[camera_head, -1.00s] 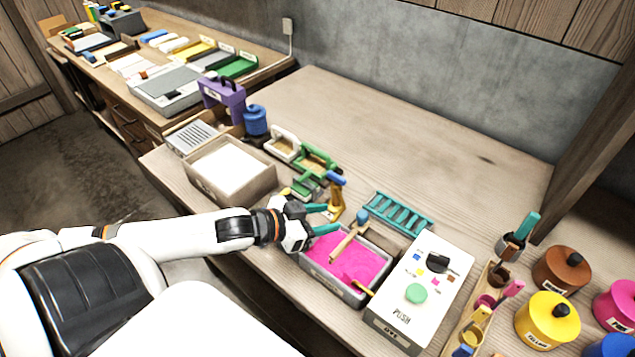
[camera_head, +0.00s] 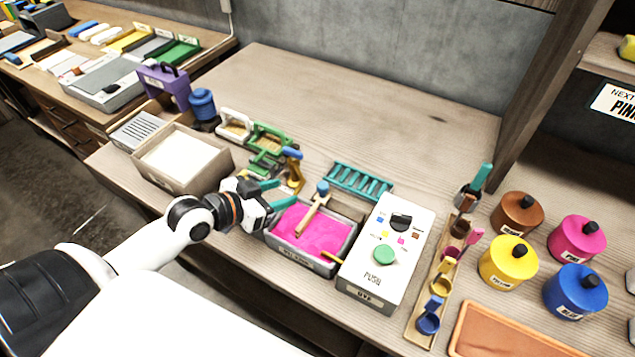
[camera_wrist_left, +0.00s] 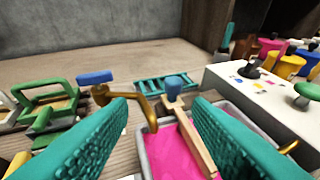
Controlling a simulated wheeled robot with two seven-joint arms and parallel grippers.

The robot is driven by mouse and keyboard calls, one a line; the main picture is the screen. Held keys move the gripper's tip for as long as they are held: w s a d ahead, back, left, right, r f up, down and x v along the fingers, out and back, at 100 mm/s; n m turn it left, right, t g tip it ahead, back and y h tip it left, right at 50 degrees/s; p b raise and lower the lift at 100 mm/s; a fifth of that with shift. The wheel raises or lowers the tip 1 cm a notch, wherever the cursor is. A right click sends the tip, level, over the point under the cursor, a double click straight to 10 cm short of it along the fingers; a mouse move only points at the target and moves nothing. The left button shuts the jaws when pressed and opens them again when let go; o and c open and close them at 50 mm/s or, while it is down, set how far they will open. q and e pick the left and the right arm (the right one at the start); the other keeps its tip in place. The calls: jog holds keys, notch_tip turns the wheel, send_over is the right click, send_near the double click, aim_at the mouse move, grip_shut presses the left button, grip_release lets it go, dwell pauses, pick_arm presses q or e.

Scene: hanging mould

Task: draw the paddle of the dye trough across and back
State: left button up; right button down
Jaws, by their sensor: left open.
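The dye trough (camera_head: 332,262) is a grey tray of bright pink dye on the bench. Its paddle (camera_head: 313,208) is a wooden bar with a blue knob, lying across the trough toward its left side. My left gripper (camera_head: 277,194) is open at the trough's left edge, just left of the paddle. In the left wrist view the paddle (camera_wrist_left: 193,135) and its blue knob show between the two teal fingers (camera_wrist_left: 160,125), beyond their tips; I cannot tell whether they touch. Pink dye (camera_wrist_left: 170,155) shows below. My right gripper is out of view.
A white machine (camera_head: 388,255) with a green button stands right of the trough. A teal rack (camera_head: 358,182) lies behind it. A brass crank with a blue handle (camera_head: 293,170) and a green clamp (camera_head: 266,150) stand close behind my gripper. A box of white material (camera_head: 182,160) is to the left.

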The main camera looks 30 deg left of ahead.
aim_at(321, 186)
pick_arm(q)
jog(key=shift+m+h, duration=0.3)
jog(key=shift+m, duration=0.1)
jog(key=x, duration=0.4)
jog(key=d+p+x, duration=0.1)
jog(key=x, duration=0.7)
jog(key=shift+s+d+r+p, duration=0.15)
jog(key=shift+s+d+p, duration=0.05)
jog(key=shift+s+p, duration=0.15)
jog(key=shift+c, duration=0.6)
grip_shut()
